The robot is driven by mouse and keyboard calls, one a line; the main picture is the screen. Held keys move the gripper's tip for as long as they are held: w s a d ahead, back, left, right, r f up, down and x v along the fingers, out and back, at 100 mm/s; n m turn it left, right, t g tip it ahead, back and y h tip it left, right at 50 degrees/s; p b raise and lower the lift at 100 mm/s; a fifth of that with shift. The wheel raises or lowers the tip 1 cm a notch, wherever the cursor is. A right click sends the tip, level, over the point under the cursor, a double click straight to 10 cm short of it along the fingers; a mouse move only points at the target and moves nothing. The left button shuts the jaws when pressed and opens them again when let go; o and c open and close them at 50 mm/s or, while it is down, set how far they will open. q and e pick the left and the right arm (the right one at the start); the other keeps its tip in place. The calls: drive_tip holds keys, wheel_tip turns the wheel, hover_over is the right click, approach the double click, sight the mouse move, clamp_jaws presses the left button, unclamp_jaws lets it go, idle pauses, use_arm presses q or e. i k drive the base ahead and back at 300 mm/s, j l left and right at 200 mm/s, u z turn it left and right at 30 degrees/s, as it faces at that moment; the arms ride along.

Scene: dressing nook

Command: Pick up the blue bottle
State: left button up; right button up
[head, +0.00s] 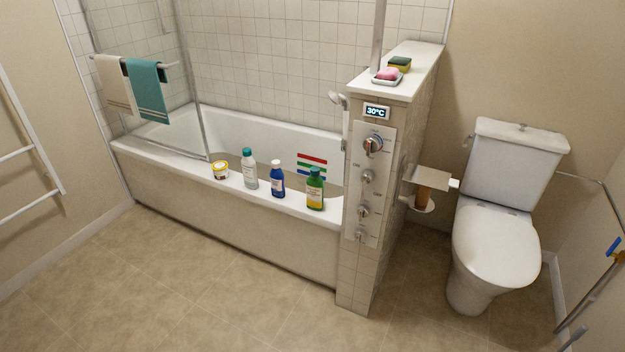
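The blue bottle (277,179) stands upright on the front rim of the bathtub (230,205). It has a white cap and a pale label. A white bottle with a teal cap (249,169) stands to its left, and a green bottle with a yellow label (315,190) stands to its right. Small gaps separate the three bottles. Neither of my grippers shows in the head view, so their state is hidden.
A small yellow-and-white tub (220,168) sits left of the bottles. A tiled half wall (420,75) with shower controls (368,185) rises to their right, beside a toilet (495,240). A glass screen covers the tub's left part. The floor (190,280) in front is clear.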

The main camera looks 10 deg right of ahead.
sight(279, 190)
drive_tip(key=i+j+z, duration=0.3)
drive_tip(key=z, duration=0.15)
drive_tip(key=i+j+z, duration=0.25)
drive_tip(key=j+z, duration=0.25)
